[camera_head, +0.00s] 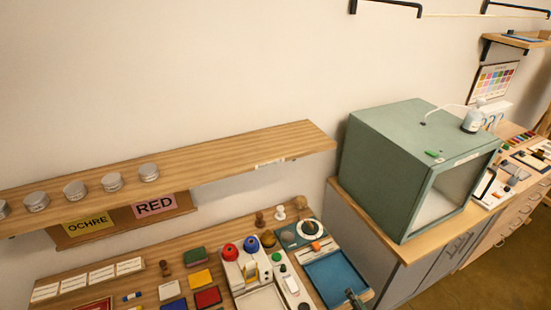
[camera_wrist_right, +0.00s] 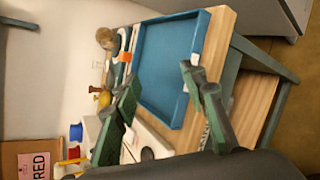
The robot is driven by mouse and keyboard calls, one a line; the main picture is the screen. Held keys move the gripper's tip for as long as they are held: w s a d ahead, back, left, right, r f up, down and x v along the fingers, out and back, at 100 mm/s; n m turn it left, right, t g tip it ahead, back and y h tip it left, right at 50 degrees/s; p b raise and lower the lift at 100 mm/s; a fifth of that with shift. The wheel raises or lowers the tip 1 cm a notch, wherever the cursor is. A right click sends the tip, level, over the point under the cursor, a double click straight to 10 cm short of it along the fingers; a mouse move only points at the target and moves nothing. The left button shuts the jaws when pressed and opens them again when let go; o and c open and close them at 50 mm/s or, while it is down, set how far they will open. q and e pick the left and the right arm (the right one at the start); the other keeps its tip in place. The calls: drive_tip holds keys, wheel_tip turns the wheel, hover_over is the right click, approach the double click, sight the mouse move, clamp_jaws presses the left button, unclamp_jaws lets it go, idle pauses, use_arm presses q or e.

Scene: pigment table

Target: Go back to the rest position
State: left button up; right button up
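My right gripper (camera_head: 354,298) shows only in part at the bottom edge of the head view, by the front right corner of the blue tray (camera_head: 312,278). In the right wrist view its two dark green fingers stand apart with nothing between them, so my right gripper (camera_wrist_right: 161,74) is open and empty. The blue tray (camera_wrist_right: 143,72) lies beyond the fingers there, and I see no contact. My left gripper is in neither view.
A wooden shelf (camera_head: 220,165) with several lidded tins runs along the wall above the table. RED (camera_head: 155,207) and OCHRE (camera_head: 87,224) labels hang below it. A green box-like cabinet (camera_head: 385,170) stands right. Pigment blocks and red and blue knobs crowd the table.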

drive_tip(key=s+d+f+m+g+h, duration=0.1)
drive_tip(key=s+d+f+m+g, duration=0.15)
drive_tip(key=s+m, duration=0.65)
drive_tip(key=s+d+f+m+g, duration=0.15)
drive_tip(key=s+m+g, duration=0.25)
drive_tip(key=s+m, duration=0.5)
drive_tip(key=s+d+f+m+g+h, duration=0.1)
drive_tip(key=s+d+m+g, duration=0.2)
drive_tip(key=s+m, duration=0.55)
wheel_tip(320, 180, down, 29)
drive_tip(key=a, duration=0.1)
drive_tip(key=s+f+n+g+y, duration=0.1)
drive_tip(key=s+f+g, duration=0.1)
drive_tip(key=s+f, duration=1.6)
drive_tip(key=s, duration=0.2)
drive_tip(key=shift+s+a+f, duration=0.15)
drive_tip(key=shift+s+f, duration=0.15)
